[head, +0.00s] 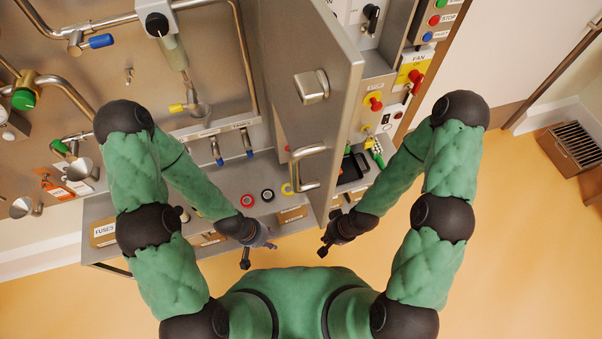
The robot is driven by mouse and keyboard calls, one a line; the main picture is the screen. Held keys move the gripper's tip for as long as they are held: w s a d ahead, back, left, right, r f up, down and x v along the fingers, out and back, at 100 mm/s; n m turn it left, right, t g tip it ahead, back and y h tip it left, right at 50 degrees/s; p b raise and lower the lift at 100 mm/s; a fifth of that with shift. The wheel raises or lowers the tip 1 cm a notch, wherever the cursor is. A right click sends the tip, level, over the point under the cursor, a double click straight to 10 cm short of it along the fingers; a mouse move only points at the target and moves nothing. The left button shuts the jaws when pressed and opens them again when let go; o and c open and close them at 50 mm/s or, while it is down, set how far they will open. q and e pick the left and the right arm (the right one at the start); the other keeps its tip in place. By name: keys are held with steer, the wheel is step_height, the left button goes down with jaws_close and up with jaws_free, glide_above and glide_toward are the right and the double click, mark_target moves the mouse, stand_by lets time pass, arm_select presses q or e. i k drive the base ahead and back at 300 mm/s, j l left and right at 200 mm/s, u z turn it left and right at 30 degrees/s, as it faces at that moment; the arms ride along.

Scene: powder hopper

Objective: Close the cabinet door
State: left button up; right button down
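The grey metal cabinet door (290,50) stands open, sticking out from the panel toward me. It has a square latch (311,87) and a silver bar handle (308,168) on its face. The opened cabinet section (375,75) with switches and buttons shows to the right of the door. My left gripper (259,255) is in front of the shelf, left of the door's lower end, apart from the handle. It looks open and empty. My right gripper (328,233) is just right of the door's lower end and looks open and empty. Contact with the door cannot be told.
A shelf (235,185) with colored rings and a "FUSES" label runs below the panel. Pipes and valves (60,85) fill the left. A red-knobbed yellow fan switch (414,75) sits at the right. A grated box (572,147) lies far right. The orange floor is otherwise clear.

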mark_target(300, 36)
steer(key=k+j, duration=0.25)
steer(key=j, duration=0.15)
steer(key=k+j+z, duration=0.1)
steer(key=k+j, duration=0.15)
steer(key=j, duration=0.35)
steer(key=k+j, duration=0.1)
steer(key=j, duration=0.2)
steer(key=z, duration=0.05)
